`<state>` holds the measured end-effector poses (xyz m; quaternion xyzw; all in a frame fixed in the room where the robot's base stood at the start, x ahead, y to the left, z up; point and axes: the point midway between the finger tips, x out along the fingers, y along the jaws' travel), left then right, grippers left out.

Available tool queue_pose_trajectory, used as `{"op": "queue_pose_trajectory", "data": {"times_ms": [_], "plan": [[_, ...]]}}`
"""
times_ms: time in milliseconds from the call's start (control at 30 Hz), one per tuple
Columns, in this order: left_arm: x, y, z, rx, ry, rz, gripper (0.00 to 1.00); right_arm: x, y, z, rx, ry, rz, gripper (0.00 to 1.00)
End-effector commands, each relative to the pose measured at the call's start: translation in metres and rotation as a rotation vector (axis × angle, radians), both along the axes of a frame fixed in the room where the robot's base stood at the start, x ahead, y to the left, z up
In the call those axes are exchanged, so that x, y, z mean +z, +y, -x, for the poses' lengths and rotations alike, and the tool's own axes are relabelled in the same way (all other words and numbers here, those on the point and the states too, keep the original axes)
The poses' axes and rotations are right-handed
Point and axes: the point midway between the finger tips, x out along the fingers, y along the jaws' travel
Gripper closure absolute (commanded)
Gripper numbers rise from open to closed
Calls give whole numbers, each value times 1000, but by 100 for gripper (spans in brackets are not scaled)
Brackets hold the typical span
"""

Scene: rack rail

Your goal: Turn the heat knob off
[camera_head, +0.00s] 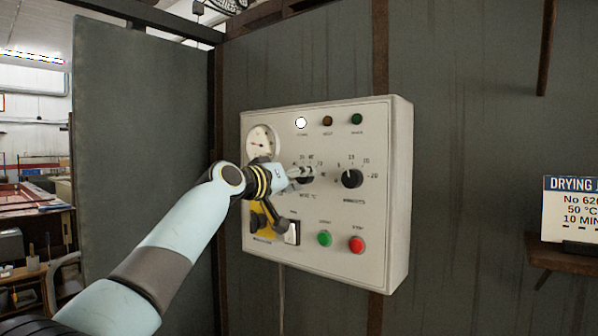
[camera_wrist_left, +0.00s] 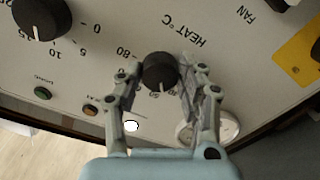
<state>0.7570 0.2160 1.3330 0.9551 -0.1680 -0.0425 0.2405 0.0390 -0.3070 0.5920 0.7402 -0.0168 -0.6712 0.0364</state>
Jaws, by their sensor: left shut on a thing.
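The heat knob (camera_wrist_left: 159,72) is black and round and sits on the white control panel (camera_head: 325,219), under the print "HEAT °C" in the left wrist view. My left gripper (camera_head: 299,173) reaches the panel from the left. In the left wrist view my left gripper (camera_wrist_left: 159,83) has one finger on each side of the heat knob and is shut on it. In the head view my gripper hides much of the knob. My right gripper is not in view.
A second black knob (camera_head: 352,178), marked in minutes, is right of the heat knob. Below are a green button (camera_head: 324,238) and a red button (camera_head: 357,244). A round gauge (camera_head: 263,141) and several lamps are above. A drying sign (camera_head: 571,209) stands at the right.

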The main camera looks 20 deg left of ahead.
Motion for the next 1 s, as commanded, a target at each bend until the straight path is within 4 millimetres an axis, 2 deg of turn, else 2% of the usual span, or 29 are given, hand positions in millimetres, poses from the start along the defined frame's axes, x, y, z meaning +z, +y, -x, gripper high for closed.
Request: {"op": "queue_pose_trajectory", "data": {"times_ms": [700,1000], "plan": [[3,-1,0,2,233,637,94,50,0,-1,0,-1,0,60],[3,-1,0,2,313,859,94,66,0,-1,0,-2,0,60]]}}
